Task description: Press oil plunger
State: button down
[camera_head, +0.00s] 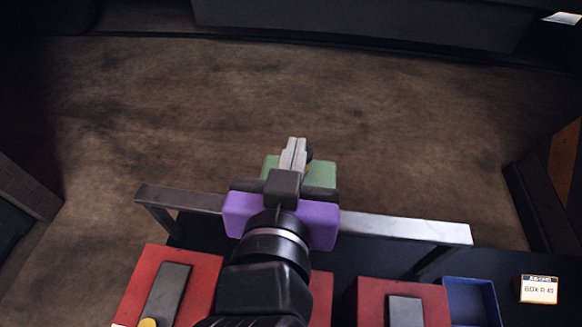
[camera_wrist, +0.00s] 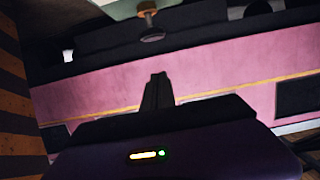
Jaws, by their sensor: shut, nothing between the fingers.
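My gripper (camera_head: 293,155) is shut and empty, its two pale fingers side by side and pointing away over the metal rail. In the wrist view my gripper (camera_wrist: 158,77) shows as dark, closed fingers. A green block (camera_head: 320,173) shows behind and beside my gripper, mostly hidden by it. A small dark round part (camera_head: 309,155) shows just right of the fingertips. In the wrist view, a dark stem with a brass-coloured collar and a round end (camera_wrist: 151,33), possibly the oil plunger, juts from a pale green body at the top edge. It appears apart from the fingers.
A metal rail (camera_head: 405,228) runs across below my gripper. Red boxes (camera_head: 192,262) with grey plates, a blue tray (camera_head: 470,300) and a white label card (camera_head: 538,289) lie along the bottom. Open brown floor (camera_head: 420,110) lies beyond. A pink wall (camera_wrist: 225,60) fills the wrist view's middle.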

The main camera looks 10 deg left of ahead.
jog(key=w+f, duration=0.1)
jog(key=w, duration=0.1)
jog(key=w+f, duration=0.2)
jog(key=shift+f+p, duration=0.1)
jog(key=shift+p, duration=0.25)
jog(key=shift+f, duration=0.95)
jog(key=shift+f+b, duration=1.05)
jog(key=shift+f, duration=0.45)
